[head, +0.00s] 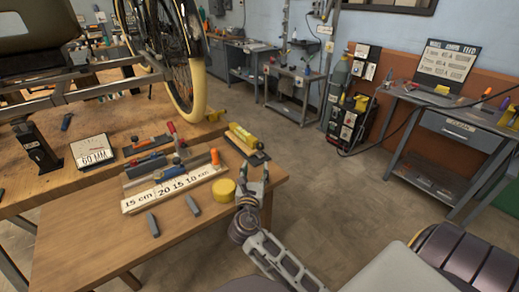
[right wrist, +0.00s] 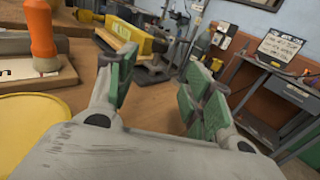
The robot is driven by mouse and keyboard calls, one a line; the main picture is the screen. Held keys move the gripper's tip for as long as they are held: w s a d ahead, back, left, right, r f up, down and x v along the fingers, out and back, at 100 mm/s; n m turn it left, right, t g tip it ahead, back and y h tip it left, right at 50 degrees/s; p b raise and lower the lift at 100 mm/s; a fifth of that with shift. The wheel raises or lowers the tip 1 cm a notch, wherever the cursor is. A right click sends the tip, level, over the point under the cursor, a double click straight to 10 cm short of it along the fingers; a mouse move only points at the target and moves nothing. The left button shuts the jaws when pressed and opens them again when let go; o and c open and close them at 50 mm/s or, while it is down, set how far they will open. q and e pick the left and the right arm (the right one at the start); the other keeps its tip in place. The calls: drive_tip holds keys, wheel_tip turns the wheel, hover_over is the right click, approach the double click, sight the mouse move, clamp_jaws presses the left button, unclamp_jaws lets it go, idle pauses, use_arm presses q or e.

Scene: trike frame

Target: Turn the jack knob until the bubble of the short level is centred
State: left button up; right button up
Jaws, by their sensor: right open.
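My right gripper (head: 254,174) is open and empty at the right end of the front bench, beside a yellow disc (head: 223,190). Its green-padded fingers stand apart in the right wrist view (right wrist: 165,62). A black jack-like post (head: 36,148) with a small label stands under the trike frame (head: 90,88), far left of the gripper. I cannot make out its knob. A yellow labelled block (head: 243,136) on a dark base lies beyond the gripper; it also shows in the right wrist view (right wrist: 138,38). I cannot identify the short level or see its bubble. My left gripper is out of view.
A rack with size labels (head: 148,200) and several tools, one orange-handled (right wrist: 42,36), is left of the gripper. Two grey blocks (head: 193,205) (head: 152,225) lie in front. Open floor (head: 300,180) lies right of the bench.

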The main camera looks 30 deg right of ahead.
sight(260, 149)
drive_tip(key=b+x, duration=0.2)
drive_tip(key=x, duration=1)
drive_tip(key=shift+w+d, duration=0.1)
drive_tip(key=shift+d, duration=0.05)
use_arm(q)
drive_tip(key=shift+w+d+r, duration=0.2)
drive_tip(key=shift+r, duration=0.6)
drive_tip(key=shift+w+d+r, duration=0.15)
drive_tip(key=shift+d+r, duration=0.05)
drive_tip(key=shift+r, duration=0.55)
use_arm(e)
drive_tip(key=shift+w+d, duration=0.3)
drive_tip(key=c, duration=1)
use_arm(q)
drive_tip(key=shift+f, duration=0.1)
